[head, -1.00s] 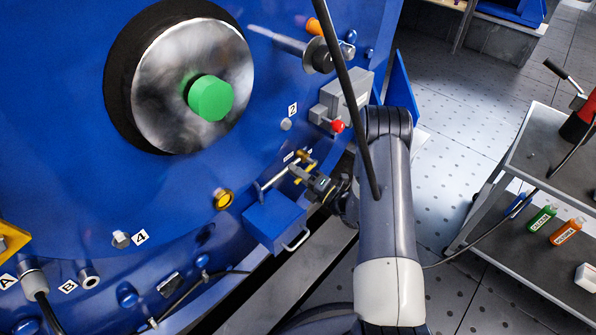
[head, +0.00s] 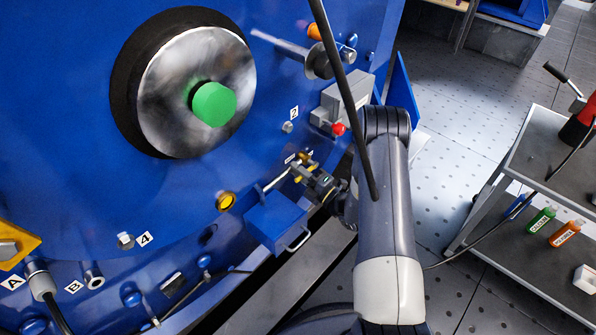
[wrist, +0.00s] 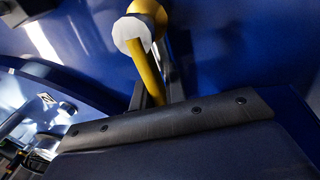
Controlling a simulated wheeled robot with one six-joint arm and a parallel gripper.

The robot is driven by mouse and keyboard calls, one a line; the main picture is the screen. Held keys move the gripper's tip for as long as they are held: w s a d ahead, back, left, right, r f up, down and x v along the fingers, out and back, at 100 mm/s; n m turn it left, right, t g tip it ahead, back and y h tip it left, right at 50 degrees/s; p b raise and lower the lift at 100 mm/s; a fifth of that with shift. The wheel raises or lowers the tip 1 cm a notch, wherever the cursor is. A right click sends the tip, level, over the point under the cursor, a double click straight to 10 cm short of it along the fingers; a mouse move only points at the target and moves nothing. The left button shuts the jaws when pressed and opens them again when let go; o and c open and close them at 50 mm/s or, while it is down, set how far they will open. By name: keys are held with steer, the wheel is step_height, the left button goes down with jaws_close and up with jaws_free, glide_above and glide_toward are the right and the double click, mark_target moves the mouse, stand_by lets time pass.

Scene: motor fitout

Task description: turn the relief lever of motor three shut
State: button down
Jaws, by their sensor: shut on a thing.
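The yellow relief lever shows in the wrist view (wrist: 146,72), running from a white-faced round hub with a yellow body behind it down between my fingers. My gripper (wrist: 158,92) is shut on the lever, with a dark finger on each side of it. The lever's lower end is hidden behind the dark gripper body. In the head view my gripper (head: 301,174) is at the blue motor face (head: 80,130), just right of the blue box. The lever is too small there to read its angle, and no motor number is legible beside it.
A blue box (head: 275,222) with a light handle stands close to the left of my gripper. A grey box with a red knob (head: 338,129) is above it. A large steel disc with a green hub (head: 213,104) is upper left. A grey cart (head: 520,150) stands at right.

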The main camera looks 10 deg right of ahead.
steer(key=c, duration=1.4)
jaws_free()
steer(key=shift+c, duration=0.2)
steer(key=p+v, duration=0.1)
steer(key=v, duration=0.9)
steer(key=shift+s+d, duration=0.3)
steer(key=shift+f, duration=0.15)
steer(key=b+x, duration=0.1)
steer(key=x, duration=1)
